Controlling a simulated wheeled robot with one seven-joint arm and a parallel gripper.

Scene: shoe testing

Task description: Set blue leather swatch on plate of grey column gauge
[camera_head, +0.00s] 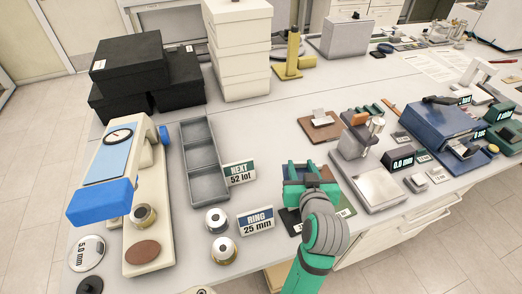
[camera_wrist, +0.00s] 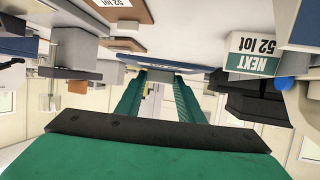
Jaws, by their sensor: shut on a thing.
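My gripper (camera_head: 306,180) is shut on the grey grip block (camera_wrist: 154,84) of the blue leather swatch (camera_wrist: 168,67). In the wrist view, which is upside down, the swatch lies flat across the fingertips. In the head view my fingers and wrist hide most of the swatch, and I cannot tell how high it is. The grey column gauge (camera_head: 352,143) stands to the right of my gripper. Its bare metal plate (camera_head: 379,188) lies in front of the column, apart from my gripper. A display reading 0.0 mm (camera_head: 398,162) stands beside it.
Dark and green swatches (camera_head: 290,221) lie under and beside my gripper. A brown swatch (camera_head: 320,127) with a grip block lies behind it. The grey tray (camera_head: 203,160), NEXT sign (camera_head: 239,173) and RING sign (camera_head: 256,220) stand left. A blue device (camera_head: 434,128) stands right of the gauge.

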